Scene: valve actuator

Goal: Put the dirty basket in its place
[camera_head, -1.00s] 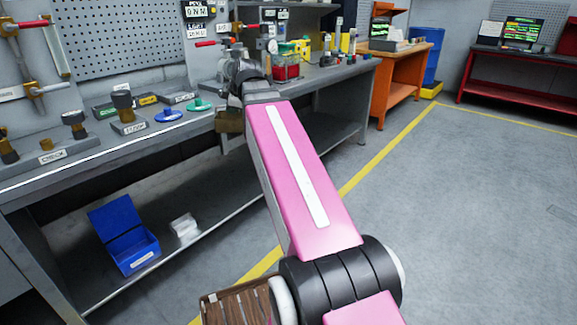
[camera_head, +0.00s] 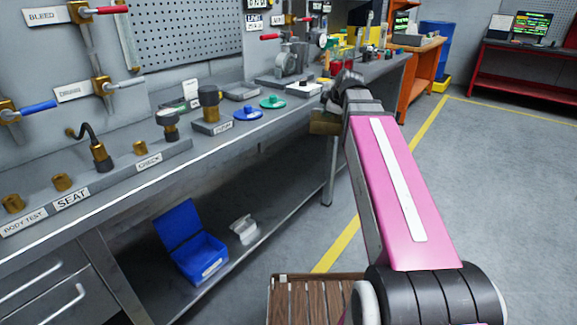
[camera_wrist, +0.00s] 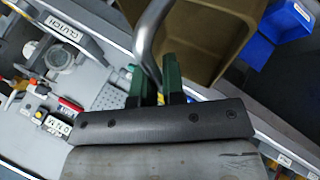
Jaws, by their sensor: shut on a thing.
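The basket is an olive-brown, open-topped container with a bent metal handle. It fills the upper middle of the wrist view (camera_wrist: 205,40). My gripper (camera_wrist: 155,78) has green fingers, shut on the metal handle with the basket hanging beyond them. In the head view a small part of the basket (camera_head: 323,124) shows left of my pink arm, in front of the workbench's front edge. The rest of it and my fingertips are hidden there. I cannot make out dirt on it or a marked place for it.
The grey workbench (camera_head: 130,190) runs along the left with labelled fittings on top. A blue open box (camera_head: 205,262) and a small white item (camera_head: 244,230) are on its lower shelf. A wooden slatted surface (camera_head: 308,300) is low in front. The floor at right is clear.

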